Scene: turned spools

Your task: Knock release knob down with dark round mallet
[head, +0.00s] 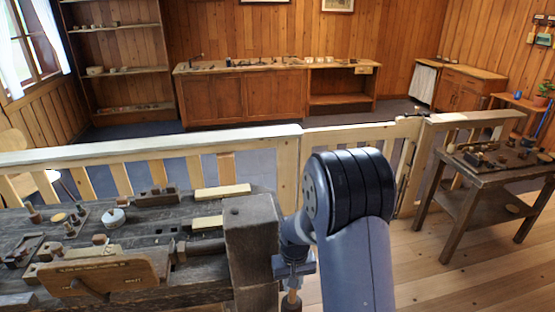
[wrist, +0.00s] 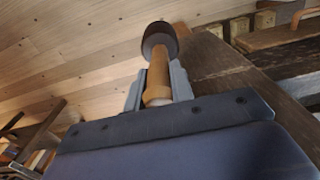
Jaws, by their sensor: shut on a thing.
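The dark round mallet (wrist: 158,38) shows in the wrist view, its dark head beyond my fingertips and its light wooden handle running back between them. My gripper (wrist: 157,82) is shut on this handle. In the head view my gripper (head: 293,272) hangs beside the right end of the workbench (head: 252,215), partly behind my arm. Only a bit of the mallet's handle (head: 291,296) shows below it; the head is hidden or out of frame there. Several small knobs and fittings stand on the bench at left. I cannot tell which is the release knob.
A wooden board with lettering (head: 95,275) stands at the bench's front. A pale railing (head: 150,150) runs behind the bench. A small side table with items (head: 480,165) stands at right. Bare floor (head: 430,275) lies between it and my arm.

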